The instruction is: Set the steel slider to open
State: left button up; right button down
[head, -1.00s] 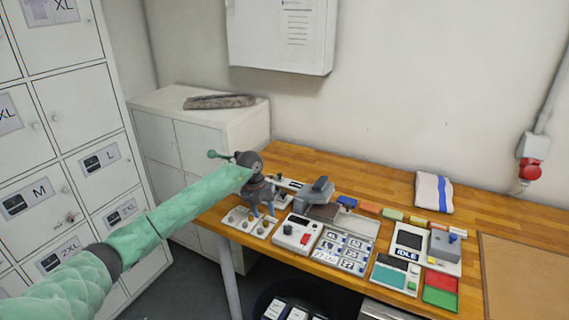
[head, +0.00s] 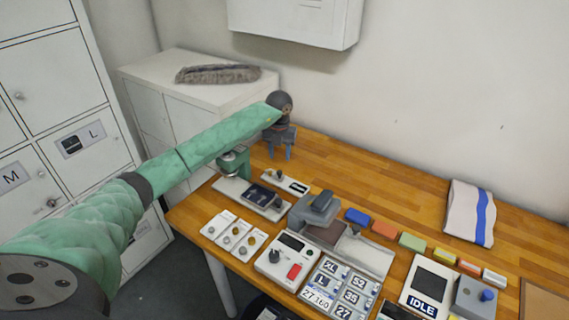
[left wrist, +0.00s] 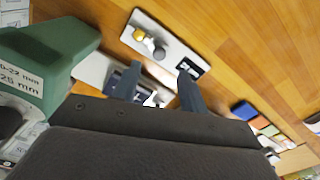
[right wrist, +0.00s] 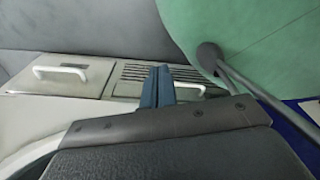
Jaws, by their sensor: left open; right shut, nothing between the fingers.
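A small white plate (head: 286,182) near the table's back left carries small knobs and a dark label. In the left wrist view this plate (left wrist: 172,50) shows a steel-grey knob (left wrist: 139,34), a brass-coloured one beside it and a dark label window. I cannot tell for certain that the grey knob is the steel slider, nor read the label. My left gripper (head: 280,152) is open and empty, pointing down behind the plate in the head view. In its wrist view the fingers (left wrist: 157,82) are apart, just short of the plate. My right gripper (right wrist: 161,87) is shut and empty, away from the table.
A green press (head: 232,162) stands close to my left arm; its body (left wrist: 45,65) is beside the left gripper. A dark-topped device (head: 262,194), small cards with knobs (head: 235,236) and a grey control box (head: 283,262) are nearby. The table's back strip is clear.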

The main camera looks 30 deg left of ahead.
aim_at(280, 171)
pick_arm(q)
notch_tip(280, 171, down, 6)
jog(key=shift+s+f+b, duration=0.1)
jog(key=shift+f+b, duration=0.1)
jog(key=shift+b, duration=0.8)
jog(key=shift+s+f, duration=0.15)
jog(key=shift+f, duration=0.25)
pick_arm(e)
jog(key=shift+t, duration=0.3)
jog(key=w, duration=0.3)
jog(key=w+a, duration=0.1)
jog(key=w, duration=0.1)
jog(key=shift+w+r, duration=0.1)
jog(key=shift+r, duration=0.2)
pick_arm(q)
jog(key=shift+f, duration=0.1)
jog(key=shift+c, duration=0.4)
pick_arm(e)
jog(key=shift+d, duration=0.1)
pick_arm(q)
grip_shut()
